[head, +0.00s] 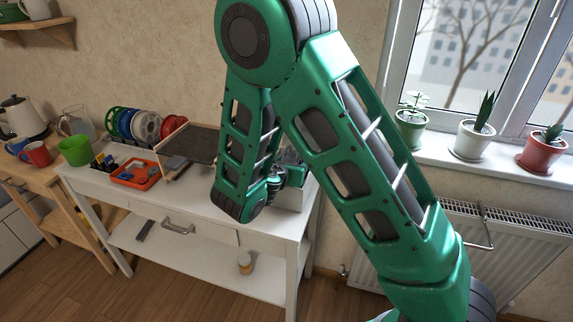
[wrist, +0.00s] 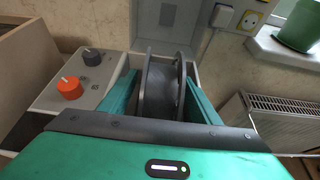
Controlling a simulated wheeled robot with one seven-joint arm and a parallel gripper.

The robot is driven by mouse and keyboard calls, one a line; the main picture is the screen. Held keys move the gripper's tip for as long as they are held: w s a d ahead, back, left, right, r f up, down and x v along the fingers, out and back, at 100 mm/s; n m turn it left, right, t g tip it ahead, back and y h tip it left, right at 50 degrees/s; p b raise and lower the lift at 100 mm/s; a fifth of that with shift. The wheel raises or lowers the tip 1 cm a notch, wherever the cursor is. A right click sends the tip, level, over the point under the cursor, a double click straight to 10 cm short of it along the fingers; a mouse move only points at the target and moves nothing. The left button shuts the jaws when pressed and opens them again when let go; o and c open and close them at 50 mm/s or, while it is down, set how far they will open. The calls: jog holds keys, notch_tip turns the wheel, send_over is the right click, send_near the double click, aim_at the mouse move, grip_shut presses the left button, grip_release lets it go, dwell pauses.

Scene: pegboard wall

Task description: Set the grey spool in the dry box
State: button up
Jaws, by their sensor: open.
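The grey spool (wrist: 163,88) stands upright on its rim in the wrist view, within the open dry box (wrist: 191,68). The box's pale lid (wrist: 168,25) is raised behind it. My gripper (wrist: 162,95) is open, with one green finger on each side of the spool. A gap shows beside the spool's right flange; contact on the left is hard to tell. The spool's lower part is hidden by my gripper's body. In the head view the box (head: 291,196) is at the table's right end, mostly hidden behind my arm.
A panel with an orange knob (wrist: 70,87) and a dark knob (wrist: 92,57) lies left of the spool. A radiator (wrist: 275,118) is at the right.

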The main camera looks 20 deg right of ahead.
jog(key=shift+s+a, duration=0.1)
jog(key=v, duration=1)
jog(key=shift+s+a, duration=0.15)
jog(key=shift+s, duration=0.05)
